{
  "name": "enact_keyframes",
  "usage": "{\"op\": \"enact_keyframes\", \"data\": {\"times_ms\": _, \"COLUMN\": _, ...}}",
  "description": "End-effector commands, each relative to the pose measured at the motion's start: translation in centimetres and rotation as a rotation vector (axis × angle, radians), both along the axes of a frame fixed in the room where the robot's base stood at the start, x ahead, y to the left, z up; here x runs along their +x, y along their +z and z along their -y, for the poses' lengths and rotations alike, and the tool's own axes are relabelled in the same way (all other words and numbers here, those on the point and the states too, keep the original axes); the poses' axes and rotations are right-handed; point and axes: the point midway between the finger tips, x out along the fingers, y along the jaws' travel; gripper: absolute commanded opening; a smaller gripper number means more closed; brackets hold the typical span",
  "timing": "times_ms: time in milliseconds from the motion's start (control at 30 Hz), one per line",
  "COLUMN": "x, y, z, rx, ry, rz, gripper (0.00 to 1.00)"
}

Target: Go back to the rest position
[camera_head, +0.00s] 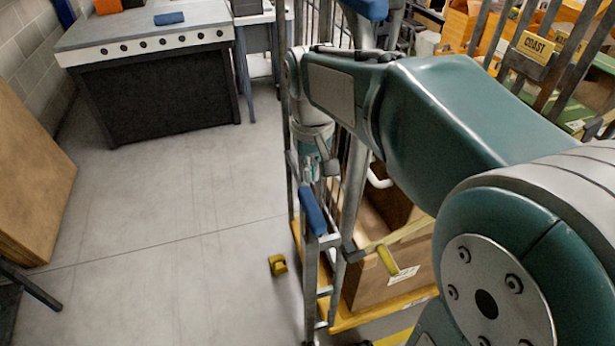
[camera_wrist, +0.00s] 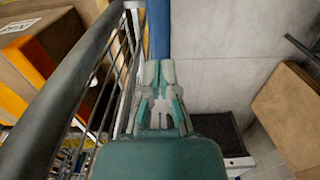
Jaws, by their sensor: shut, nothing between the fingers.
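My gripper (camera_head: 327,164) hangs from my teal and grey arm, close beside the metal bars of a cage cart in the head view. It points down and its fingers are partly lost against the bars. In the wrist view my gripper (camera_wrist: 161,75) is shut and empty. A blue grip bar (camera_wrist: 158,30) lies just beyond the fingertips there; I cannot tell whether they touch it. In the head view a blue grip (camera_head: 312,211) sits on the cart's upright below my gripper.
The cage cart (camera_head: 323,262) holds cardboard boxes (camera_head: 385,275). A workbench (camera_head: 145,38) with a blue item (camera_head: 169,18) stands at the back left. A brown panel (camera_head: 32,185) is at the left edge.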

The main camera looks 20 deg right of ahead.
Motion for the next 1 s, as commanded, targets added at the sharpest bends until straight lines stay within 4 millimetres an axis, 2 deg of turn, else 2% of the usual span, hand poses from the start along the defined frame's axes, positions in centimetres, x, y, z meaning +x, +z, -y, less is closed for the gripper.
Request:
{"op": "enact_keyframes", "data": {"times_ms": 267, "x": -0.5, "y": 0.3, "z": 0.0, "rx": 0.000, "ry": 0.000, "rz": 0.018, "gripper": 0.00}}
{"op": "enact_keyframes", "data": {"times_ms": 367, "x": -2.2, "y": 0.8, "z": 0.0, "rx": 0.000, "ry": 0.000, "rz": 0.069, "gripper": 0.00}}
{"op": "enact_keyframes", "data": {"times_ms": 533, "x": -6.0, "y": 1.5, "z": 0.0, "rx": 0.000, "ry": 0.000, "rz": 0.195, "gripper": 0.00}}
{"op": "enact_keyframes", "data": {"times_ms": 800, "x": -11.6, "y": 0.9, "z": 0.0, "rx": 0.000, "ry": 0.000, "rz": 0.390, "gripper": 0.00}}
{"op": "enact_keyframes", "data": {"times_ms": 1000, "x": -13.7, "y": -0.1, "z": 0.0, "rx": 0.000, "ry": 0.000, "rz": 0.479, "gripper": 0.00}}
